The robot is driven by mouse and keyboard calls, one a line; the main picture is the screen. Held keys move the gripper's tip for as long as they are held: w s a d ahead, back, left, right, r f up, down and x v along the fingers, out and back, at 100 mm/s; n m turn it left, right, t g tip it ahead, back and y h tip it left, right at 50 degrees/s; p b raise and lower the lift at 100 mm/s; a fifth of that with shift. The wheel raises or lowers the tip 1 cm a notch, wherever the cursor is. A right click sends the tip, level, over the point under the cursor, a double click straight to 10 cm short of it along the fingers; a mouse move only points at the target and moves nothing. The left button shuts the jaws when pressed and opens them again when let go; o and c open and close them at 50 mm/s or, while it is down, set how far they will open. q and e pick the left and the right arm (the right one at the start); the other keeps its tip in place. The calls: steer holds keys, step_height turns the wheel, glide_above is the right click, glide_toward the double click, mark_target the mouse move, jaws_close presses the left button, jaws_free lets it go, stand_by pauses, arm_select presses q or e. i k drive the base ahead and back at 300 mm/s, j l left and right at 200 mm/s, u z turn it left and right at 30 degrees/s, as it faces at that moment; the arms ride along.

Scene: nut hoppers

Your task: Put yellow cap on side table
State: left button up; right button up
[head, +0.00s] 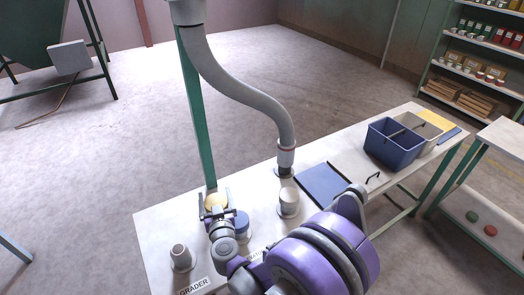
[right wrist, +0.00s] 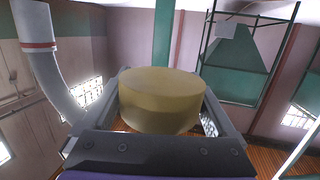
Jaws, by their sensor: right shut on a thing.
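The yellow cap (head: 216,200) is round and flat. My right gripper (head: 215,207) is shut on it, above the far left part of the white work table (head: 160,218). In the right wrist view the cap (right wrist: 160,100) fills the middle, between the two fingers of the gripper (right wrist: 162,110). A white side table (head: 508,138) with a lower shelf stands at the right edge; only part of it shows. My left gripper is not in view.
A blue-topped container (head: 241,224) stands close right of my gripper. Pale cups (head: 180,256) (head: 288,202) stand on the table, the right one below a grey hose (head: 262,92). A blue bin (head: 390,145) stands at the far right end. Red (head: 490,230) and green (head: 472,216) discs lie on the side table's lower shelf.

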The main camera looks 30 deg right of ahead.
mark_target(322, 150)
steer(key=u, duration=1.15)
steer(key=j+u, duration=0.1)
steer(key=u, duration=0.25)
steer(key=i+u, duration=0.15)
steer(key=u, duration=0.25)
steer(key=i+j+u, duration=0.1)
steer(key=u, duration=0.25)
steer(key=i+z, duration=0.4)
steer(key=i, duration=0.15)
steer(key=i+j+z, duration=0.1)
steer(key=i+z, duration=0.7)
steer(key=i, duration=0.3)
steer(key=i+j+z, duration=0.1)
steer(key=i+z, duration=0.3)
steer(key=i, duration=0.2)
steer(key=i+z, duration=1.3)
steer(key=z, duration=0.15)
steer(key=i+z, duration=0.25)
steer(key=z, duration=0.15)
steer(key=i+j+z, duration=0.1)
steer(key=i+z, duration=0.15)
steer(key=z, duration=0.15)
steer(key=i+l+z, duration=0.15)
steer(key=i+z, duration=0.2)
steer(key=i+l+z, duration=0.1)
steer(key=i+z, duration=0.45)
steer(key=z, duration=0.2)
steer(key=i+l+z, duration=0.1)
steer(key=i+z, duration=0.2)
steer(key=i, duration=1)
